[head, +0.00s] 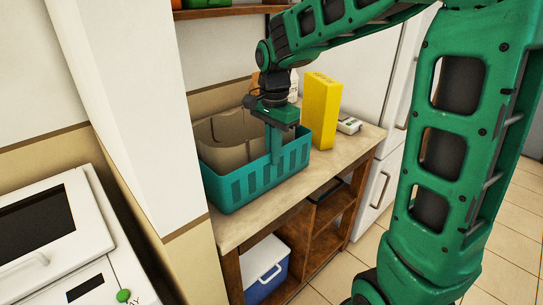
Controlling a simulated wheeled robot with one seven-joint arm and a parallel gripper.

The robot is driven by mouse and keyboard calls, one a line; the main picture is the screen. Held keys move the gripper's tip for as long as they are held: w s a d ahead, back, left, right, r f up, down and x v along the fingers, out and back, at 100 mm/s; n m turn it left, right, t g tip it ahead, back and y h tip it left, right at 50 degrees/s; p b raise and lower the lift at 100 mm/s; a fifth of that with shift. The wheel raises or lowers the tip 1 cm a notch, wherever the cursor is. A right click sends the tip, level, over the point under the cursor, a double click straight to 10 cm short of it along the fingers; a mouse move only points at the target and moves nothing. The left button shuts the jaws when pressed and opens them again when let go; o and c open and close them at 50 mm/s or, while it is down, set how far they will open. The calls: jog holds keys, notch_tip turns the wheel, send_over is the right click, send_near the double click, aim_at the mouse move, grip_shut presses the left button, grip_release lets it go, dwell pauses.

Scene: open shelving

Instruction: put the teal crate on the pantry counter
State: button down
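The teal crate (247,187) is at the left end of the pantry counter (322,170), upright. It looks to be resting on the top, though a small gap under it cannot be ruled out. A beige-brown open container (222,150) shows inside or just behind the crate's near wall. My gripper (274,150) points down at the crate's near long wall, with a finger overlapping the rim. The other finger is hidden, so I cannot tell whether it is clamped on the wall.
A yellow box (322,110) stands just right of the crate, with a small white device (349,125) beyond it. A white bottle (293,88) is behind my gripper. A blue-and-white cooler (264,272) sits on the shelf below. A white wall end (128,100) rises left of the counter.

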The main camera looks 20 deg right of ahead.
jog(key=shift+f, duration=0.4)
jog(key=c, duration=2)
grip_release()
jog(key=shift+f, duration=0.1)
notch_tip(320, 180, up, 12)
jog(key=s+d+f+n, duration=0.2)
jog(key=s+d+f, duration=0.2)
jog(key=s, duration=0.5)
jog(key=s+d+f+n, duration=0.3)
jog(key=s+d+f, duration=0.1)
jog(key=s, duration=0.5)
jog(key=s+d+f+n, duration=0.3)
jog(key=s+d+f, duration=0.2)
jog(key=s, duration=0.4)
jog(key=shift+f, duration=0.15)
